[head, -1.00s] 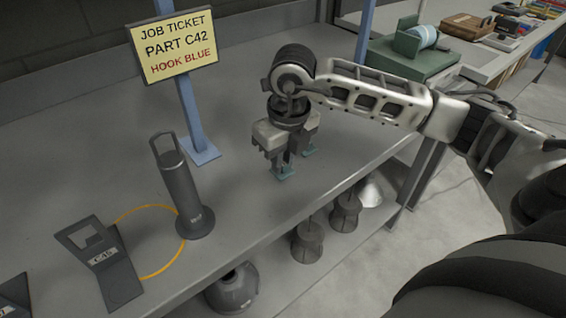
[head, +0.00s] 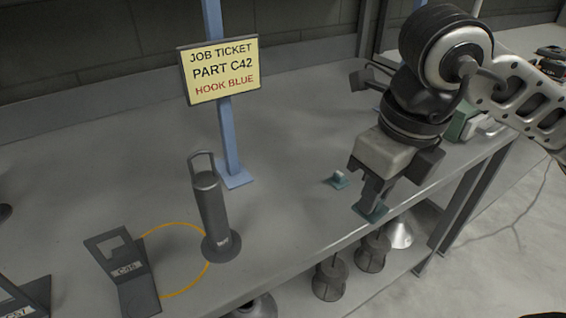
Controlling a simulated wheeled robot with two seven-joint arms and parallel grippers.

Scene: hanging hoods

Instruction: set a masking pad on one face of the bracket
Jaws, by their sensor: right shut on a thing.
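My right gripper (head: 373,197) points down low over the bench near its front edge. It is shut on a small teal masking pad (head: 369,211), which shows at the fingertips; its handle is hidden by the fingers. I cannot tell whether the pad still touches the bench. A second teal pad (head: 338,180) with a pale knob lies on the bench just left of the gripper. A dark bent bracket (head: 147,290) with a window and a label that seems to read C45 stands at the front left, well away from the gripper. My left gripper is not in view.
A dark cylinder (head: 213,215) with a loop handle stands beside an orange ring (head: 170,224). A blue post (head: 229,140) carries a yellow job ticket (head: 222,72). Another labelled dark piece (head: 22,300) is cut off at lower left. The bench (head: 290,140) is clear behind.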

